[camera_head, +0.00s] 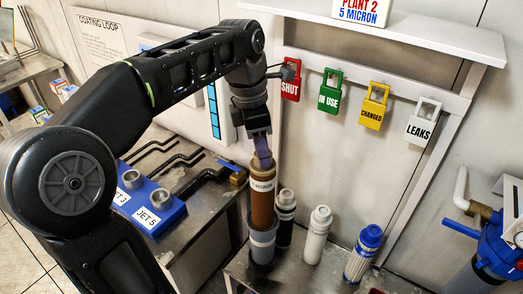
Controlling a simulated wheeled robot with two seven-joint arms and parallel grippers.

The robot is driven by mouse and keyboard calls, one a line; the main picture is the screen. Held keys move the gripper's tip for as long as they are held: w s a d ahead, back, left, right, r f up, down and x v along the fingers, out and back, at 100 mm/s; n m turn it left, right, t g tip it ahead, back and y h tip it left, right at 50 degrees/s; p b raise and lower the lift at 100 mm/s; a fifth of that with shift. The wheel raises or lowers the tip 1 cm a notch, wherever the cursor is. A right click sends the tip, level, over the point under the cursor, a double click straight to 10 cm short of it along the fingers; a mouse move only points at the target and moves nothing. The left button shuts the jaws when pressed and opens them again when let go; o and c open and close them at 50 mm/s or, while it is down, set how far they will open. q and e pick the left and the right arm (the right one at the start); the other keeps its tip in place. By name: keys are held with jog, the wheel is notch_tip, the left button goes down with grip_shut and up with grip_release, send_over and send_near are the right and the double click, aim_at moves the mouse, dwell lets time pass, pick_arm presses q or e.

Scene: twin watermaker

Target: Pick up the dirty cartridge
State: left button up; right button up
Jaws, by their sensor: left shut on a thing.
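The dirty cartridge (262,207) is a brown upright cylinder with a white band lettered "MICRON". Its lower end is inside or behind the rim of a grey cup-like housing (262,243) at the lower middle; I cannot tell how deep it sits. My left gripper (263,158) comes down from above and is shut on the top of the dirty cartridge. The fingertips are small and partly dark in this view. My right gripper is not in view.
A black-and-white cartridge (285,222), a white one (318,236) and a blue-capped one (362,255) stand close on the right. Coloured tags, such as the yellow one (374,107), hang behind. A blue block (153,207) with jets is left. A blue-topped housing (495,245) stands far right.

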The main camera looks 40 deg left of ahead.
pick_arm(q)
notch_tip(320, 180, up, 7)
jog(key=p, duration=0.5)
jog(key=shift+f, duration=0.15)
